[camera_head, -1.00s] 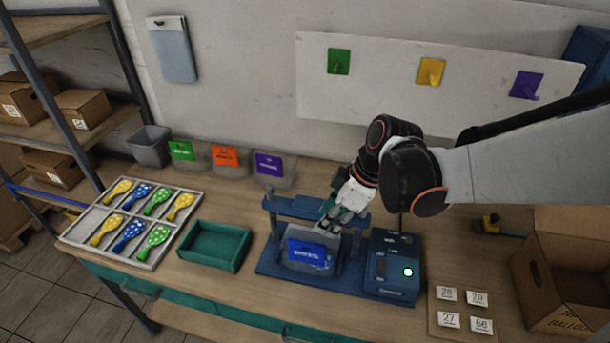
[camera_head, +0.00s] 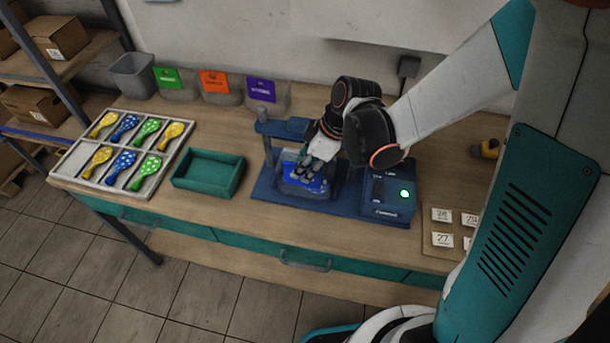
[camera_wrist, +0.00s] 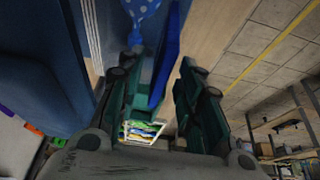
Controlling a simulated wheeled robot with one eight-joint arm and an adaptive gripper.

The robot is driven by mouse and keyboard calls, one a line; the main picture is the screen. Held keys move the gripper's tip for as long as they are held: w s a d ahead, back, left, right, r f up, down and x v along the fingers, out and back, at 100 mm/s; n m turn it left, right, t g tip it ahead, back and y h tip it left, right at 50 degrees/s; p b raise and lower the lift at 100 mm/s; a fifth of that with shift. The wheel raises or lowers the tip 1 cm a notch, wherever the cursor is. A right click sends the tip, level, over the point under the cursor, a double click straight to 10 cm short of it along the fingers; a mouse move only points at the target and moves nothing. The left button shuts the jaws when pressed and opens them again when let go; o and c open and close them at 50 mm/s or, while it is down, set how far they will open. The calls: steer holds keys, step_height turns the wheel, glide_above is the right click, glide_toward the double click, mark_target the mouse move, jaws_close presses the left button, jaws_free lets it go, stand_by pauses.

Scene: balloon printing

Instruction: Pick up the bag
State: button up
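A clear bag with a blue label (camera_head: 302,186) stands on the blue sealing machine (camera_head: 262,190). In the wrist view the blue label (camera_wrist: 170,50) rises edge-on between my fingers, nearer the left one. A blue polka-dot balloon (camera_wrist: 143,10) shows beside it at the top. My gripper (camera_head: 310,168) is at the bag's upper part, partly covering it. In the wrist view my gripper (camera_wrist: 165,85) has its two green fingers well apart, with a gap to the right finger. I cannot tell whether the left finger touches the bag.
The machine's bar and post (camera_head: 268,150) stand close behind my gripper. Its control box (camera_head: 388,200) with a lit green button is on the right. A green tray (camera_head: 208,174) and a divided balloon tray (camera_head: 120,150) lie left. Bins with coloured labels (camera_head: 215,85) line the wall.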

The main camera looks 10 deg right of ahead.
steer(key=shift+a+f, duration=0.2)
steer(key=shift+f, duration=0.3)
jaws_close()
steer(key=shift+r, duration=0.15)
